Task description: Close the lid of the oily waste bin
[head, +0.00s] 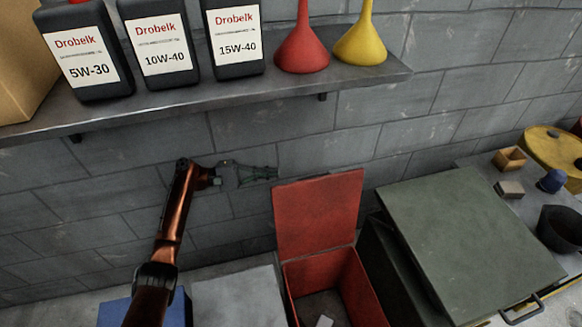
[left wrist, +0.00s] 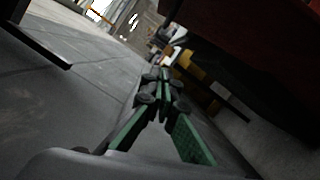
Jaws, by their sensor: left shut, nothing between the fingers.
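The red oily waste bin (head: 365,285) stands open at the bottom centre of the head view, with a small pale item inside. Its red lid (head: 318,215) stands up near the wall, hinged at the bin's back edge. My left gripper (head: 275,173) is shut and empty, just off the lid's upper left corner and pointing right. I cannot tell whether it touches the lid. In the left wrist view the green fingers (left wrist: 163,75) are together, with the wall to the left. A dark red surface, probably the lid (left wrist: 260,35), is at upper right.
A shelf (head: 300,88) with oil bottles (head: 160,45), a red funnel (head: 301,45) and a yellow funnel (head: 364,40) hangs above. A grey-green lidded box (head: 470,240) stands right of the bin. A grey box top (head: 235,297) lies left. The block wall is close behind.

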